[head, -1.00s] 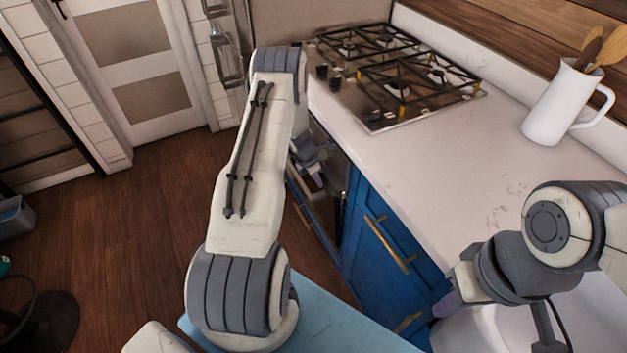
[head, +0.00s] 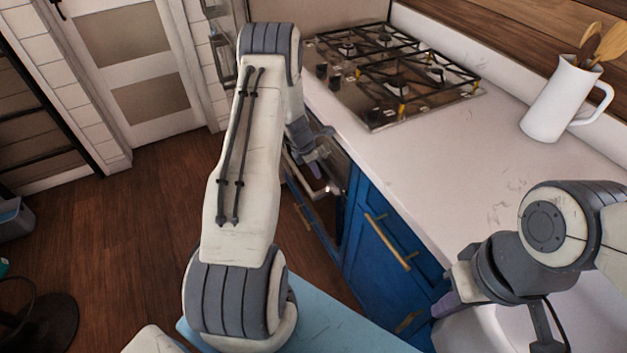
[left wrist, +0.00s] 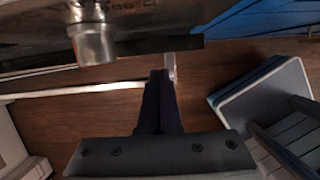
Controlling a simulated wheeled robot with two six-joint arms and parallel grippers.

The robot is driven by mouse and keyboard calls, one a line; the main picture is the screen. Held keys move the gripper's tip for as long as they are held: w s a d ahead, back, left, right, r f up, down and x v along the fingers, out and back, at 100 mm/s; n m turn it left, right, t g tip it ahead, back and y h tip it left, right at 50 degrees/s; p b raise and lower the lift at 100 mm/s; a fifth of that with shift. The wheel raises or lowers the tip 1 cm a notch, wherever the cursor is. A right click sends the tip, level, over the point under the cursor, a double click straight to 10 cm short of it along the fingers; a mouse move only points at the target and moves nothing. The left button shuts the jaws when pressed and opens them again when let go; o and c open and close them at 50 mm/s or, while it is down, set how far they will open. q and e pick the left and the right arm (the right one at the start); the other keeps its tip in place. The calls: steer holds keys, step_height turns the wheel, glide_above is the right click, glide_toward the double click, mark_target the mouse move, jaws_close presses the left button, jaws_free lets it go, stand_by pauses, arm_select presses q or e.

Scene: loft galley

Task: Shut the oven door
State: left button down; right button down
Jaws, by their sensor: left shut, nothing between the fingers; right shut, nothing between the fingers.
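The oven (head: 338,160) is under the gas hob, mostly hidden behind my left arm. Its door seems partly open; the exact angle is hidden. A pale metal bar, probably its handle (head: 322,191), shows below my left gripper (head: 318,160). In the left wrist view, my left gripper (left wrist: 160,78) is shut and empty. Its fingertips are close to the right end of the pale handle bar (left wrist: 85,88); I cannot tell whether they touch. A dark panel with a metal cylinder (left wrist: 94,42) is above. My right gripper (head: 447,300) is shut and empty, at the counter front.
A gas hob (head: 395,75) and a white jug (head: 562,100) with wooden spoons stand on the white counter (head: 440,160). Blue cabinets (head: 375,240) with brass handles are right of the oven.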

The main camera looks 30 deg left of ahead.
arm_select(q)
steer(key=c, duration=1.5)
jaws_free()
steer(key=r, duration=0.3)
steer(key=shift+w+a+r, duration=0.2)
steer(key=shift+r, duration=0.2)
steer(key=shift+c, duration=0.2)
steer(key=o, duration=0.5)
steer(key=shift+a, duration=0.1)
steer(key=o, duration=0.4)
steer(key=shift+s+a+f+b, duration=0.1)
steer(key=shift+a+f+b, duration=0.4)
steer(key=shift+f+b, duration=0.1)
steer(key=a+f+m+t+y+b, duration=0.35)
steer(key=a+f+b, duration=0.35)
steer(key=a+b, duration=0.45)
steer(key=a+f+m+t+y+b, duration=0.2)
steer(key=a+f+t+y+b, duration=0.45)
steer(key=b, duration=0.75)
steer(key=w+m+t+h+b, duration=0.1)
steer(key=w+b, duration=0.2)
steer(key=w+t+h+b, duration=0.1)
steer(key=w+t+b, duration=0.1)
steer(key=w+b, duration=0.1)
steer(key=w+m+t+h+b, duration=0.1)
steer(key=w+t+b, duration=0.1)
steer(key=w+b, duration=0.1)
steer(key=shift+w+a+m+h+b, duration=0.3)
steer(key=shift+a+m+b, duration=0.1)
steer(key=shift+b, duration=0.2)
